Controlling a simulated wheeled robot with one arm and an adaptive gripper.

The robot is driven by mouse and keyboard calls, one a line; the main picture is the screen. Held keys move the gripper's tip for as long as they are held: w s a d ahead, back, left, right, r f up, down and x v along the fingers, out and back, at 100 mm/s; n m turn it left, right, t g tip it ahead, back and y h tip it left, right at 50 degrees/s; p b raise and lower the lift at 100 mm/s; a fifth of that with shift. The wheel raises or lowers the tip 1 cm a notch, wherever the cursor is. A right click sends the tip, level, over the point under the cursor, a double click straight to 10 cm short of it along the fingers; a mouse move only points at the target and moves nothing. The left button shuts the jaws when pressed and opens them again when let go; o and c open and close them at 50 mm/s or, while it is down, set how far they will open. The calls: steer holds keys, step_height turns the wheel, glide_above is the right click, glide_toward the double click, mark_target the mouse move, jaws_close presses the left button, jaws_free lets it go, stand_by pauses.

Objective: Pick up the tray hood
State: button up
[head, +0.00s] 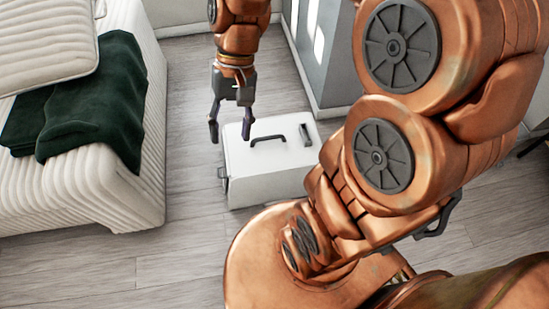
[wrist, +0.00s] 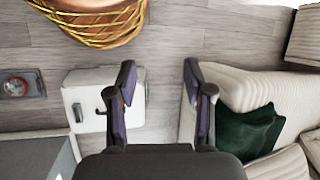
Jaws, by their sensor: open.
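A white box-shaped thing (head: 265,180) with a black handle (head: 268,139) on top stands on the floor in the head view; I take it for the tray hood. A second black bar lies along its right top edge. My gripper (head: 230,132) points down, open and empty, over its left end. In the wrist view the white box (wrist: 85,88) lies left of centre, partly behind the left finger. The handle there is partly hidden by that finger. The space between my fingertips (wrist: 160,78) shows mostly bare floor beside the box.
A ribbed cream sofa (head: 80,185) with a dark green cloth (head: 95,105) stands left of the box. A grey cabinet (head: 325,50) stands behind it to the right. A dark panel with a red round part (wrist: 17,86) lies at the wrist view's left. Bare floor separates box and sofa.

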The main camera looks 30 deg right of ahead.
steer(key=w+d+f+m+y+b, duration=0.35)
steer(key=w+f+b, duration=0.55)
steer(key=w+f, duration=0.35)
steer(key=m+t+y+b, duration=0.55)
steer(key=m+b, duration=0.45)
steer(key=b, duration=0.5)
glide_above(279, 135)
steer(key=a, duration=0.8)
step_height(279, 135, down, 26)
steer(key=f, duration=0.1)
steer(key=d+f+m+t+b, duration=0.1)
steer(key=d+f+b, duration=0.1)
steer(key=d+f, duration=0.2)
steer(key=s+d+f+m+t+b, duration=0.1)
steer(key=d+f+m+b, duration=0.1)
steer(key=d+f, duration=0.2)
steer(key=s+d+f+m+t+h+b, duration=0.1)
steer(key=d+f+t, duration=0.1)
steer(key=d+f, duration=0.2)
steer(key=shift+d+f+b, duration=0.2)
steer(key=shift+f, duration=0.65)
steer(key=shift+d+f+b, duration=0.15)
steer(key=shift+f+b, duration=0.05)
steer(key=shift+f, duration=0.65)
steer(key=shift+f+m, duration=0.2)
steer(key=shift+m, duration=0.05)
steer(key=shift+s+b+x, duration=0.2)
steer(key=shift+b+x, duration=1.8)
steer(key=shift+x, duration=1.75)
steer(key=shift+f, duration=0.2)
